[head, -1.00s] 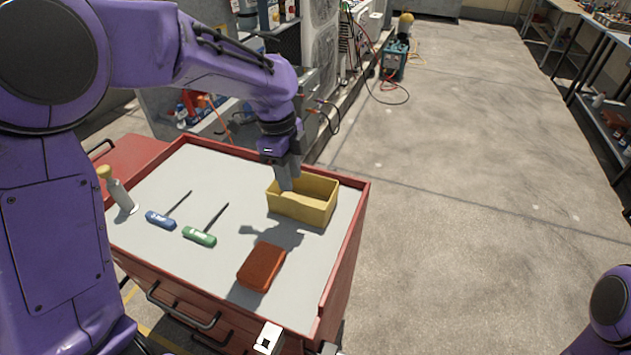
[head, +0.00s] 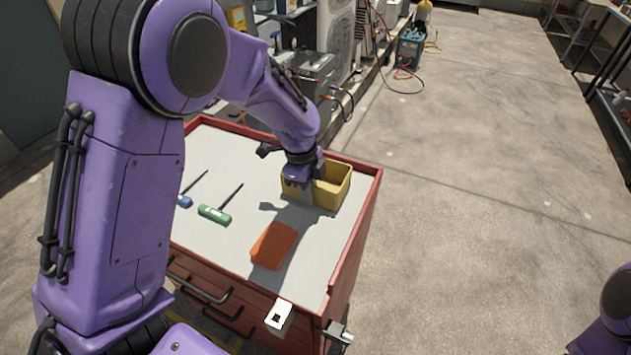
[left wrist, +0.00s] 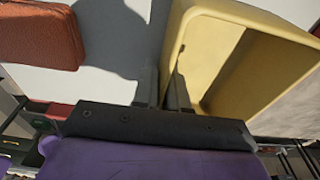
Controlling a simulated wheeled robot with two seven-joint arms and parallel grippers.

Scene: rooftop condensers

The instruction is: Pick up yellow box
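The yellow box (head: 333,189) is an open-topped bin standing on the grey top of the red tool cart (head: 349,245), near its far right corner. My left gripper (head: 301,196) points down at the box's left side. In the left wrist view the yellow box (left wrist: 222,60) fills the upper right. The fingers of my left gripper (left wrist: 164,92) stand close together, one outside and one inside the box, with its side wall between them. They look shut on that wall. The box appears level and resting on the cart top. My right gripper is out of view.
An orange-red case (head: 273,245) lies in front of the box; it also shows in the left wrist view (left wrist: 40,35). A green-handled screwdriver (head: 215,214) and a blue-handled one (head: 184,201) lie to the left. Open concrete floor (head: 480,190) extends right of the cart.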

